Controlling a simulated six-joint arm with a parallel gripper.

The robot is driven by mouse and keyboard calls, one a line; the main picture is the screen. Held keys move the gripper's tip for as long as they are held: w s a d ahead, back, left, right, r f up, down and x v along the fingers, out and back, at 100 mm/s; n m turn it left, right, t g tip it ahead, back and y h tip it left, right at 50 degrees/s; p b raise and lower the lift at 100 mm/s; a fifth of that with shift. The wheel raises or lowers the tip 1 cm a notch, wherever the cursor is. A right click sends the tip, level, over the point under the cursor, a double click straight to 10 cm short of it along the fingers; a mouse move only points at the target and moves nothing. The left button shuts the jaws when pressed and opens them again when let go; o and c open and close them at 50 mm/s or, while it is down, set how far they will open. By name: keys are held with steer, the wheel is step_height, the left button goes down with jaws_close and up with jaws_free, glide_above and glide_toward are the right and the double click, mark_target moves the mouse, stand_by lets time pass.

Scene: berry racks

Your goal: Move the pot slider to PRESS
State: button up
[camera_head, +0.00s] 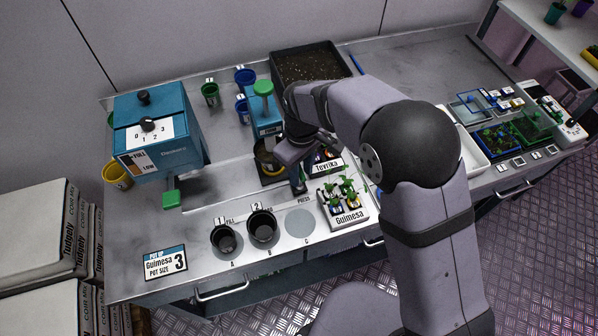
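The pot slider (270,179) appears as a dark carrier on a pale track, below the blue press (262,122) with its green knob. The PRESS label (304,199) is on the track's front edge, near the track's right end. My gripper (300,187) points down just right of the carrier, close behind the PRESS label. My arm hides its fingers in part, so I cannot tell whether they are open or shut, or whether they touch a slider handle.
A blue dispenser (160,124) with a dial and green lever (171,198) stands left. Black pots 1 (224,239) and 2 (262,226) stand in front of the track. A Guimesa plant tray (345,212) is close right of my gripper. A soil tray (310,51) lies behind.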

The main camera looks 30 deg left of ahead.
steer(key=shift+s+d+f, duration=0.1)
stand_by(0.3)
steer(key=shift+r+b, duration=1.2)
steer(key=shift+r, duration=2.55)
steer(key=w+d+m, duration=0.3)
steer(key=d+m, duration=0.3)
steer(key=d, duration=1.2)
steer(key=s+d+f+m, duration=0.2)
steer(key=s+d+m, duration=0.2)
steer(key=d, duration=0.4)
steer(key=s+d+f+m, duration=0.2)
steer(key=s+d+m, duration=0.2)
steer(key=s+d, duration=0.3)
steer(key=d, duration=0.2)
steer(key=shift+d, duration=0.3)
